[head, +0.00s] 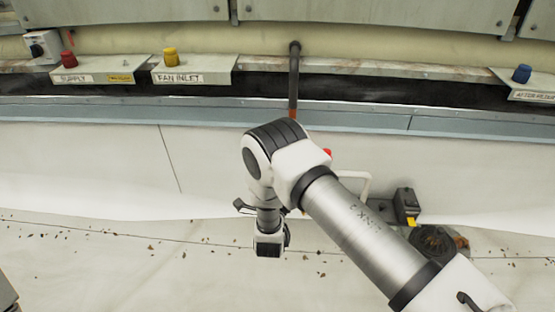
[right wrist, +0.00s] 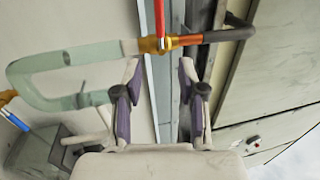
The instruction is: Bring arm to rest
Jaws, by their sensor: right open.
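My right arm (head: 350,225) comes in from the lower right of the head view, bends at a joint near the middle, and its wrist part (head: 268,242) hangs down over the pale roof surface. My fingertips cannot be made out in the head view. In the right wrist view my right gripper (right wrist: 160,90) is open, with its two purple-and-grey fingers well apart and nothing between the pads. A brass valve with a red handle (right wrist: 159,22) on a pipe crosses beyond the fingertips, apart from them as far as I can tell. My left gripper is not in view.
A ledge carries red (head: 68,59), yellow (head: 170,57) and blue (head: 521,74) caps on labelled plates. A dark upright pipe (head: 293,80) meets it. A black box with yellow (head: 406,203) and a round drain (head: 437,240) lie right.

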